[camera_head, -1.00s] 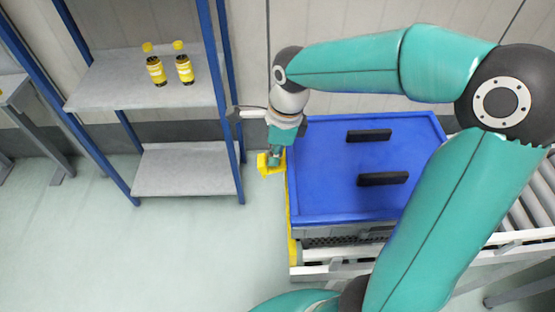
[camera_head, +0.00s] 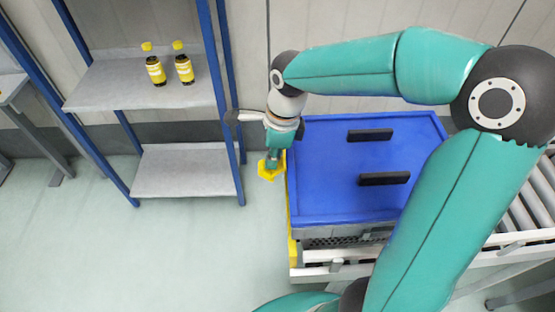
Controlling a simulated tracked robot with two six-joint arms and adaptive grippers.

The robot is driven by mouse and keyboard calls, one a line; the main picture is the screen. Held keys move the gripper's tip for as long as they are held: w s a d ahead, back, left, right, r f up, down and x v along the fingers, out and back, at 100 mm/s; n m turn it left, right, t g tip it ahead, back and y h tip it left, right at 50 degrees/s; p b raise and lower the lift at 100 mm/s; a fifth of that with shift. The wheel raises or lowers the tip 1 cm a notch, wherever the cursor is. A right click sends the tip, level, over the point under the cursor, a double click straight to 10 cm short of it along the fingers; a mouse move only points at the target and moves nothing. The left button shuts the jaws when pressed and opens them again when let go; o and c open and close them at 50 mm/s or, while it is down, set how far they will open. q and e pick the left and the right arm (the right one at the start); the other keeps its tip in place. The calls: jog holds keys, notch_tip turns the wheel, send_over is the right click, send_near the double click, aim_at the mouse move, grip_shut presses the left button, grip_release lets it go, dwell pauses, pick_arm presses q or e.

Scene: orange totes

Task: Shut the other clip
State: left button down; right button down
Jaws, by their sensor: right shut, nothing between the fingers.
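A grey tote (camera_head: 345,240) with a blue lid (camera_head: 335,180) sits on the conveyor. The lid lies flat on it and has two black handles. A yellow clip (camera_head: 264,173) sticks out from the lid's left side. My right gripper (camera_head: 272,162) points down at this clip, with its fingers shut and nothing between them. The fingertips overlap the clip in this view; I cannot tell whether they touch it. More yellow (camera_head: 292,250) runs down the tote's left edge. The lid's far right side is partly behind my right arm. My left gripper is not in view.
The roller conveyor (camera_head: 525,190) runs to the right under the tote. A blue-framed shelf (camera_head: 185,170) stands at the left, with two yellow-capped bottles (camera_head: 155,70) on its upper board. The floor between the shelf and the tote is clear.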

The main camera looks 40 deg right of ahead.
jog(key=shift+f, duration=0.35)
jog(key=shift+f+b, duration=0.4)
jog(key=shift+b, duration=0.1)
jog(key=shift+f, duration=0.15)
dwell(0.3)
jog(key=shift+f+b, duration=0.25)
jog(key=shift+b, duration=0.1)
jog(key=shift+w+a, duration=0.1)
jog(key=shift+a, duration=0.05)
jog(key=shift+w+a, duration=0.5)
jog(key=shift+a, duration=0.05)
dwell(0.4)
